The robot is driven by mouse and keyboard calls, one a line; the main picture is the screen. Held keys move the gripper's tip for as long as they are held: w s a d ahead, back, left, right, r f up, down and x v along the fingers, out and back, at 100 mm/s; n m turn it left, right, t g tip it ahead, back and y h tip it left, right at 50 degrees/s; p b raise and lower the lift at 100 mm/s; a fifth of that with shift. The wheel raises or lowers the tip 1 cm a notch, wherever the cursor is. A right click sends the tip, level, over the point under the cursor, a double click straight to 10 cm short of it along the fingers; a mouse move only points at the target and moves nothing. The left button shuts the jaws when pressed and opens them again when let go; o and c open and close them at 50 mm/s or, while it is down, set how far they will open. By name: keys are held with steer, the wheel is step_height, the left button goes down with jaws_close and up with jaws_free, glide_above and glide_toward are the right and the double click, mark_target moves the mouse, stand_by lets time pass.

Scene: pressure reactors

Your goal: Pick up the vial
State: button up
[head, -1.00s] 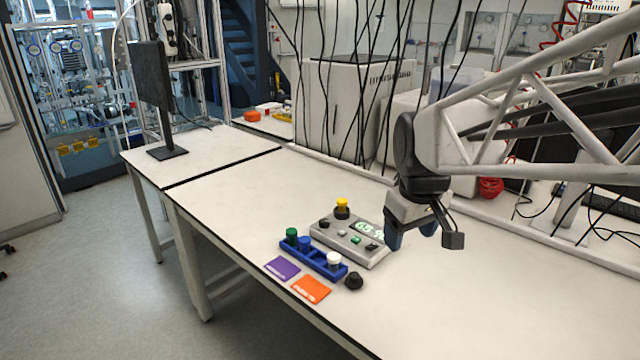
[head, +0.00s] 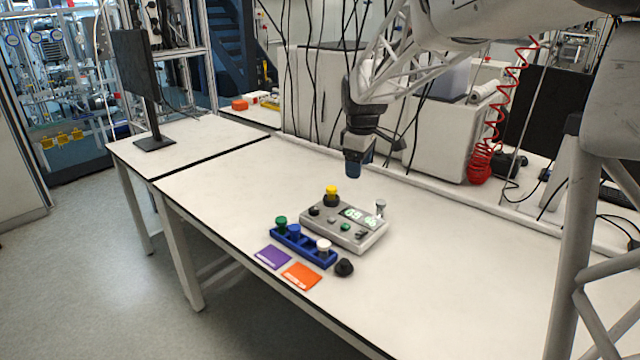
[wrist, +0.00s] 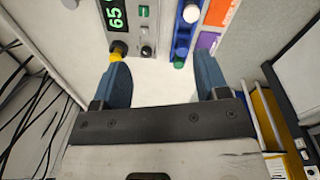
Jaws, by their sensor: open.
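A blue rack (head: 318,260) on the white table holds vials with a green cap (head: 281,221), a blue cap (head: 294,230) and a white cap (head: 323,245). A yellow-capped vial (head: 331,194) stands at the far left corner of a grey device with green digits (head: 345,236). A small grey-topped piece (head: 380,206) stands at the device's right end; I cannot tell what it is. My gripper (head: 356,172) is open and empty, above and behind the device. In the wrist view, the yellow cap (wrist: 117,57) is beside one finger of my gripper (wrist: 164,72), and the green cap (wrist: 178,62) lies near the other.
A monitor (head: 132,80) stands on the far left table. Hanging cables and white boxes are behind the table. The table's right part is clear.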

steer(key=w+a+f+n, duration=0.2)
steer(key=w+f+n, duration=0.3)
steer(key=w, duration=0.8)
steer(key=n+g, duration=0.1)
steer(key=n, duration=0.1)
glide_above(332, 188)
steer(key=f, duration=0.8)
steer(key=shift+s+d+f, duration=0.15)
steer(key=shift+s+f, duration=0.05)
steer(key=shift+f, duration=0.2)
steer(key=shift+w+f+n, duration=0.25)
steer(key=shift+n, duration=0.05)
steer(key=shift+f, duration=1.25)
steer(key=shift+f, duration=0.1)
steer(key=shift+a+f, duration=0.2)
steer(key=shift+f, duration=2.35)
steer(key=shift+c, duration=0.2)
